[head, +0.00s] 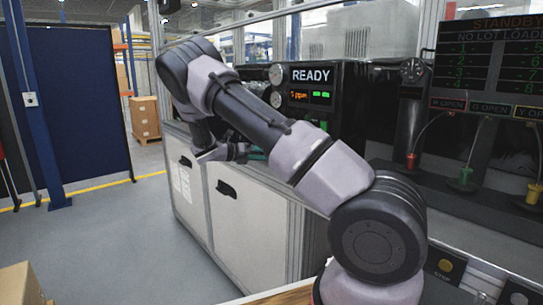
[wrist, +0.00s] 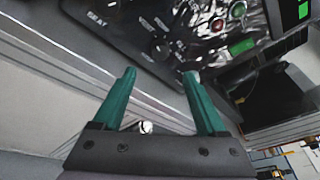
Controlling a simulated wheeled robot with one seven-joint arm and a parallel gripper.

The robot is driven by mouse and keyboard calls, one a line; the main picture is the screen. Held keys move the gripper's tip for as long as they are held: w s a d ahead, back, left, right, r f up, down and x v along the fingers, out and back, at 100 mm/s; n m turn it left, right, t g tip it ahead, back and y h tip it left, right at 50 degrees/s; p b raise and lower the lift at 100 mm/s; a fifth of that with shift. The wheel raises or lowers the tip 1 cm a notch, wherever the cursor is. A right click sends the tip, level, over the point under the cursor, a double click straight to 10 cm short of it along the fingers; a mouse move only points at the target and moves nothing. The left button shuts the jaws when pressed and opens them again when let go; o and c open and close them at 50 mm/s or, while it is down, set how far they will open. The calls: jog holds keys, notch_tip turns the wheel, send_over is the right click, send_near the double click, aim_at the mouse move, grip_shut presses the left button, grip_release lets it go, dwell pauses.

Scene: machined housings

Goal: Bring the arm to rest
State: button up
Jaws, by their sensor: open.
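My arm reaches out from the lower right of the head view and bends back down at the upper left. My gripper (wrist: 159,74) shows in the wrist view with two teal fingers spread apart and nothing between them. In the head view only a little teal of my gripper (head: 256,153) shows, partly hidden behind my forearm, in front of the machine bench. The fingers point toward a dark control panel (wrist: 155,35) with knobs and green and red buttons. I cannot tell the exact gap to it.
A black unit (head: 335,95) reading READY stands on the white bench cabinet (head: 235,205). At right are a STANDBY board (head: 490,60) and red, green and yellow fittings. Cardboard boxes (head: 145,118) stand at the back.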

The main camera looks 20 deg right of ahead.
dwell(0.3)
jog(key=s+d+r+m+g+y, duration=0.1)
jog(key=s+r+m+y, duration=0.4)
jog(key=s+m, duration=0.3)
jog(key=s+d+r+m+g+y, duration=0.1)
jog(key=s+r+m+y, duration=0.45)
jog(key=s+m, duration=0.2)
jog(key=s+a+r+m+t+y, duration=0.3)
jog(key=s+r+m, duration=0.3)
jog(key=s+m, duration=0.2)
jog(key=s+a+r+m+t+y, duration=0.4)
jog(key=s+m, duration=0.4)
jog(key=s, duration=0.5)
jog(key=shift+a+r+t, duration=0.4)
jog(key=shift+a+r, duration=0.5)
jog(key=shift+a, duration=0.2)
